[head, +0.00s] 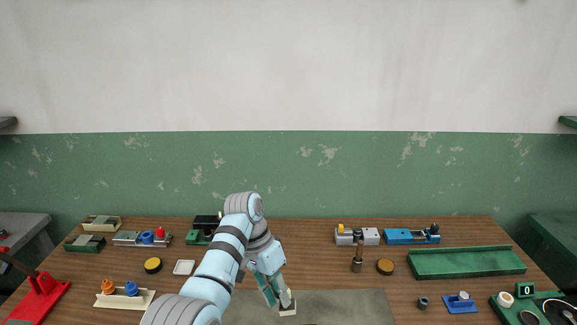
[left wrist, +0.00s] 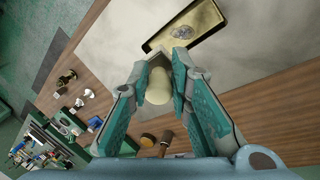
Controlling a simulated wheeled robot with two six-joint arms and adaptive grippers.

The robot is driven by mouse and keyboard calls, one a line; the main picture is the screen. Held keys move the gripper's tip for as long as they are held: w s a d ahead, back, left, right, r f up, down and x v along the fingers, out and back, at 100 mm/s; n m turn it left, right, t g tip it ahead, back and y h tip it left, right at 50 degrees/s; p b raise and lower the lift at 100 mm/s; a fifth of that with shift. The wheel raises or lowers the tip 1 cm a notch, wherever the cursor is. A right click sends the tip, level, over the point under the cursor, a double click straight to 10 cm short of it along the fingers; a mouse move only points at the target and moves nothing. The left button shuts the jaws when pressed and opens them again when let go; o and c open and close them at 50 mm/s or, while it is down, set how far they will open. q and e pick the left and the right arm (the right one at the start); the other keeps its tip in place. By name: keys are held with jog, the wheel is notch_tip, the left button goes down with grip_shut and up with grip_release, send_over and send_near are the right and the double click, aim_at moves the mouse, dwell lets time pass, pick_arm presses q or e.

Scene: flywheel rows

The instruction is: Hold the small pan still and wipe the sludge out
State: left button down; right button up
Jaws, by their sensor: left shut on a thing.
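My left gripper (head: 277,290) is low over the front middle of the table. It is shut on a cream, rounded handle (left wrist: 158,86), seen between the fingers of the left gripper (left wrist: 160,68) in the left wrist view. A pale block (head: 288,309) shows just below the fingers in the head view and seems to be the lower end of the held wiper. The small pan (left wrist: 212,39) has a dark rim and a yellowish inside, just beyond the fingertips. A greyish patch of sludge (left wrist: 183,31) lies in it. Whether the wiper touches the pan is unclear. My right gripper is not in view.
A grey mat (head: 350,307) lies under the work area. A green tray (head: 467,262) is at the right. A dark upright peg (head: 357,257) and a yellow-topped disc (head: 385,266) stand behind the mat. A red tool (head: 38,298) is at the far left.

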pick_arm(q)
notch_tip(320, 180, down, 5)
jog(key=shift+r+b, duration=0.2)
jog(key=shift+b, duration=0.25)
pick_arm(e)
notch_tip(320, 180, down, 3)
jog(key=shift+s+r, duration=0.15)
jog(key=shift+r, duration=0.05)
pick_arm(q)
jog(key=shift+r+p, duration=0.1)
jog(key=shift+p, duration=0.3)
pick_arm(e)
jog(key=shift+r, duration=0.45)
